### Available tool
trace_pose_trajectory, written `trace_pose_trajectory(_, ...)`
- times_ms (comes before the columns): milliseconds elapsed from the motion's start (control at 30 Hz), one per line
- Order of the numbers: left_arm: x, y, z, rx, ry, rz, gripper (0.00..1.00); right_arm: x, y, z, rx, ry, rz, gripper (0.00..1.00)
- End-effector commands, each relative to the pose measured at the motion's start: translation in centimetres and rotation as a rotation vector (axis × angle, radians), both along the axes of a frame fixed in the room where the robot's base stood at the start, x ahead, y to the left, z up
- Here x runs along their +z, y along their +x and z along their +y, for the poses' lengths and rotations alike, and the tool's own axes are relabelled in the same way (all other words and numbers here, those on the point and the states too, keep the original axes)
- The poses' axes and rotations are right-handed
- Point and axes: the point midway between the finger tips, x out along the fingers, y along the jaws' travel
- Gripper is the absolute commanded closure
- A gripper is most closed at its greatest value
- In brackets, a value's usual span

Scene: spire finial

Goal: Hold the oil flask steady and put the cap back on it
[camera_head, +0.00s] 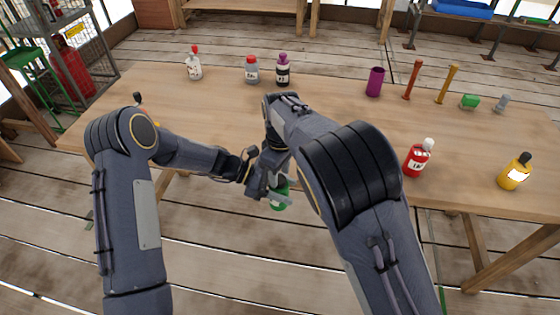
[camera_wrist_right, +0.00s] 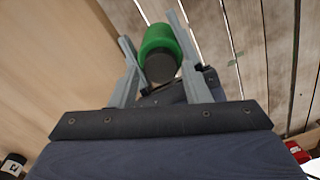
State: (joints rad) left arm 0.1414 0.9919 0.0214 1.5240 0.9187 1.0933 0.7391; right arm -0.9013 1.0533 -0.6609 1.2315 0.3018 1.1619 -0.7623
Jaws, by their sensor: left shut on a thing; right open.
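The oil flask appears as a green body (camera_head: 279,202) below my two hands in the head view, held off the table's front edge. It also shows in the right wrist view (camera_wrist_right: 158,40). A dark cap (camera_wrist_right: 161,67) sits at the flask's near end; whether it is fully seated I cannot tell. My left gripper (camera_head: 266,190) is shut on the flask, its fingers largely hidden. My right gripper (camera_wrist_right: 150,45) is open, with one finger on each side of the flask and cap; contact is unclear. In the head view my right forearm covers part of this area.
On the wooden table (camera_head: 215,115) stand a white bottle (camera_head: 194,68), a grey bottle (camera_head: 252,70), a dark purple-capped bottle (camera_head: 283,70), a purple cup (camera_head: 375,82), a red bottle (camera_head: 416,160) and a yellow bottle (camera_head: 515,172). The table's left middle is clear.

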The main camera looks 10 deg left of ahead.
Motion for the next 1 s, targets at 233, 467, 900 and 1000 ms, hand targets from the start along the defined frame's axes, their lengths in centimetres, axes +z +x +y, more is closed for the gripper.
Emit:
trace_pose_trajectory(233, 0.04, 0.01, -0.02, 0.0, -0.001, 0.0, 1.0, -1.3, -0.02, -0.01, -0.001, 0.0, -0.001, 0.57)
trace_pose_trajectory(467, 0.04, 0.01, -0.02, 0.0, -0.001, 0.0, 1.0, -1.29, -0.02, -0.01, -0.001, 0.0, -0.001, 0.59)
trace_pose_trajectory(900, 0.03, -0.02, -0.01, -0.001, -0.001, 0.0, 1.0, -1.25, 0.03, -0.04, -0.09, -0.001, 0.0, 0.93)
trace_pose_trajectory(1000, 0.03, -0.03, -0.01, -0.001, -0.001, 0.0, 1.0, -1.25, 0.05, -0.05, -0.211, -0.002, 0.001, 0.93)
